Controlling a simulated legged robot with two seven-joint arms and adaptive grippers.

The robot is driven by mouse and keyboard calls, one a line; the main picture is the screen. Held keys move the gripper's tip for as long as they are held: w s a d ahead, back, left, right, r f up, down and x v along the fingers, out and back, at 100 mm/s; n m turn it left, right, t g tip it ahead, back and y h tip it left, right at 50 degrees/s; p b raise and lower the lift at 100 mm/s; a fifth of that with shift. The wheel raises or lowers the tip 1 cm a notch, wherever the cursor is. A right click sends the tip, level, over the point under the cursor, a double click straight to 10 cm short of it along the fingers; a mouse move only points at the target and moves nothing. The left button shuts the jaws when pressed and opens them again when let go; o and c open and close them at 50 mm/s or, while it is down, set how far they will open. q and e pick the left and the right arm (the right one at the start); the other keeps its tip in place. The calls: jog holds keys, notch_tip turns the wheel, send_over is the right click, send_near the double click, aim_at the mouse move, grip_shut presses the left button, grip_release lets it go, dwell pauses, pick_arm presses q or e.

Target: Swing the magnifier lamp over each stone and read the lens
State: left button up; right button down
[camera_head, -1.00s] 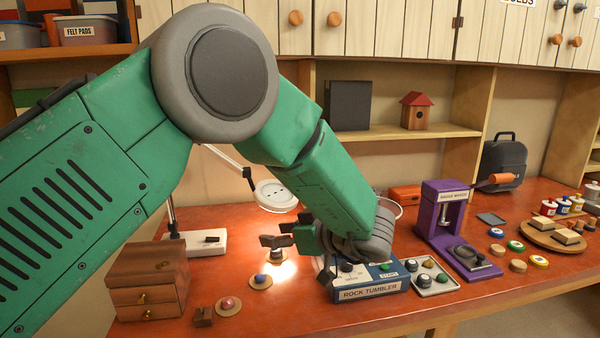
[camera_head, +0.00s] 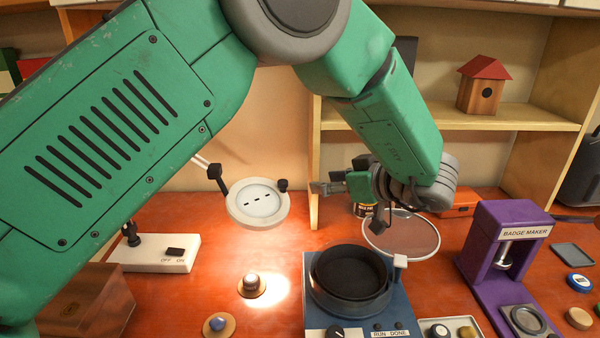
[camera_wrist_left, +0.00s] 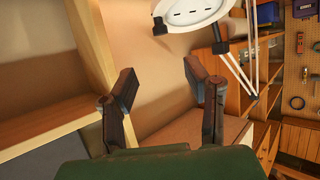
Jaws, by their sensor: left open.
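The magnifier lamp's round white head (camera_head: 257,203) hangs on its arm over the bench, with several short dark dashes on its lens. It also shows at the top of the left wrist view (camera_wrist_left: 190,12). Its lit patch falls around a dark, shiny stone (camera_head: 250,282) on a wooden disc. A blue stone (camera_head: 217,323) sits on another disc nearer the front. My left gripper (camera_head: 318,187) is open and empty, just right of the lamp head's black knob (camera_head: 283,185) and apart from it. Its two spread fingers show in the left wrist view (camera_wrist_left: 160,85).
The lamp's white base (camera_head: 160,254) with an OFF/ON switch stands at left, behind a wooden drawer box (camera_head: 90,300). The blue rock tumbler (camera_head: 350,285) stands below my gripper, with a clear round disc (camera_head: 402,235) behind it. The purple badge maker (camera_head: 505,240) is at right.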

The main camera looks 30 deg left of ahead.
aim_at(285, 182)
pick_arm(q)
jog(key=p+x, duration=0.2)
jog(key=x, duration=1.1)
jog(key=shift+a+f, duration=0.25)
jog(key=shift+a, duration=0.1)
jog(key=shift+w, duration=0.15)
jog(key=shift+d, duration=0.15)
jog(key=shift+c, duration=0.4)
jog(key=c, duration=0.7)
grip_shut()
